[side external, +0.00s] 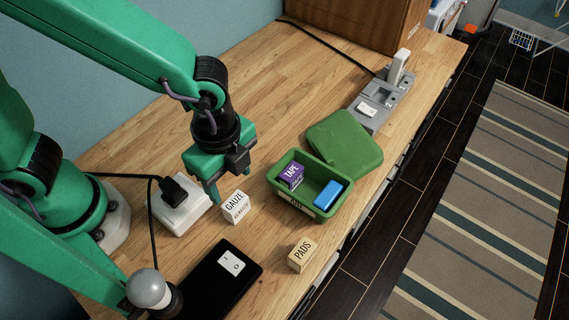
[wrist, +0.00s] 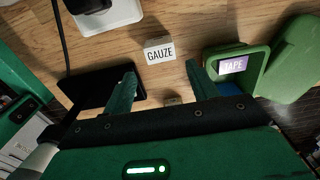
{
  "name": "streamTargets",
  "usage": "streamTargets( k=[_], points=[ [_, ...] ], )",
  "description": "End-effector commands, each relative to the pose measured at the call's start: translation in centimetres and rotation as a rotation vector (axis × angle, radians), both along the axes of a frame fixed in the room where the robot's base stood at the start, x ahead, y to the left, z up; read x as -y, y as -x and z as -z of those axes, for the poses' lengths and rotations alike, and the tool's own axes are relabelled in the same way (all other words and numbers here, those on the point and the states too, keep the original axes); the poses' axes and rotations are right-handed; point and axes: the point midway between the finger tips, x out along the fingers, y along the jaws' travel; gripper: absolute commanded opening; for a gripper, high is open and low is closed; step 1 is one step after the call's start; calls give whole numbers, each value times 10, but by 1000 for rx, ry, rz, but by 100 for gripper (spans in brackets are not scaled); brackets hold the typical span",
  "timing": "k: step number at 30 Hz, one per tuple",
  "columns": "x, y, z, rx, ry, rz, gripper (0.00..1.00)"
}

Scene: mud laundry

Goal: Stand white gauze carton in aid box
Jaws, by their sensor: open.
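The white gauze carton (side external: 236,207) stands on the wooden counter, left of the green aid box (side external: 275,183). It also shows in the wrist view (wrist: 159,51), beyond and between my fingertips, with its GAUZE label readable. The aid box is open and holds a purple tape carton (side external: 291,175) and a blue block (side external: 328,194), with bare floor between and beside them. My gripper (side external: 228,188) is open and empty, above and just behind the gauze carton in the side view. Its fingers (wrist: 160,78) do not touch the carton.
A cream pads carton (side external: 302,254) stands in front of the aid box. The green lid (side external: 345,143) lies behind it. A black device (side external: 222,280), a white socket block with a plug (side external: 180,207) and a grey charging strip (side external: 382,98) lie around.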

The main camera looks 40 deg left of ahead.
Motion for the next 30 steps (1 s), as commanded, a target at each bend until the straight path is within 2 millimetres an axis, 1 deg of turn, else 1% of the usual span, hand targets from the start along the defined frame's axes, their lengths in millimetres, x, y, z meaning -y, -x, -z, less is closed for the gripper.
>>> streamTargets(
  k=[12,18,24,30],
  points=[
    [-1,1,40,-3,-3,-1,58],
    [0,0,56,-2,-2,-1,58],
    [0,0,65,-1,-1,-1,58],
    [0,0,67,0,0,-1,58]
  ],
)
